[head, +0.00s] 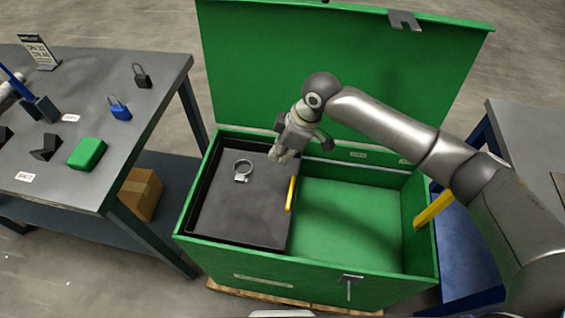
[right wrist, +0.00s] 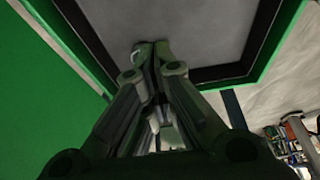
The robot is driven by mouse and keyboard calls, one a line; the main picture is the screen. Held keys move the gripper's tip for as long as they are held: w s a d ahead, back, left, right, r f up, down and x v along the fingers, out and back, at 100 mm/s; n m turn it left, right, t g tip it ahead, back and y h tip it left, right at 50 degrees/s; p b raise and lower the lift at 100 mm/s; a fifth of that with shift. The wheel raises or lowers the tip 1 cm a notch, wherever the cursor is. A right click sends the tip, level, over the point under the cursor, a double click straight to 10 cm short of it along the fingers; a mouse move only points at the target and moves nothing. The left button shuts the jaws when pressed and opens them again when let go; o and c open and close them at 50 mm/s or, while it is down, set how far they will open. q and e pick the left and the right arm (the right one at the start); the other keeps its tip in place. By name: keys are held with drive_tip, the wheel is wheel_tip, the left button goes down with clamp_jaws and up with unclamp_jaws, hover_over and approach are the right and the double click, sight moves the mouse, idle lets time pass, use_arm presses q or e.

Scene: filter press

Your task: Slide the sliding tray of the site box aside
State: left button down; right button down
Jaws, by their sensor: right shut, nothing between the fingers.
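The green site box (head: 325,277) stands open in the head view with its lid raised at the back. Its dark grey sliding tray (head: 222,212) sits in the left part of the box. A yellow handle (head: 291,193) stands along the tray's right edge, and a small silver ring-shaped item (head: 242,170) lies on the tray. My right gripper (head: 280,156) is shut and empty, above the tray's back right part. In the right wrist view its closed fingertips (right wrist: 151,48) point at the tray's bare grey surface (right wrist: 215,25). I cannot tell whether they touch it.
The right part of the box is open, showing its green floor (head: 345,225). A grey table (head: 120,110) at the left holds padlocks, a green block (head: 87,153) and a sign. A cardboard box (head: 140,193) sits on its lower shelf. Another table (head: 530,125) stands at the right.

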drive_tip(key=x, duration=0.9)
drive_tip(key=shift+s+a+f, duration=0.15)
drive_tip(key=shift+f, duration=0.25)
drive_tip(key=d, duration=0.2)
drive_tip(key=d+p, duration=0.1)
drive_tip(key=shift+s+d+f, duration=0.15)
drive_tip(key=shift+s+d, duration=0.05)
drive_tip(key=shift+s, duration=0.1)
use_arm(q)
drive_tip(key=shift+s+r, duration=0.3)
drive_tip(key=shift+r, duration=0.2)
use_arm(e)
drive_tip(key=shift+d+f, duration=0.15)
drive_tip(key=shift+d, duration=0.15)
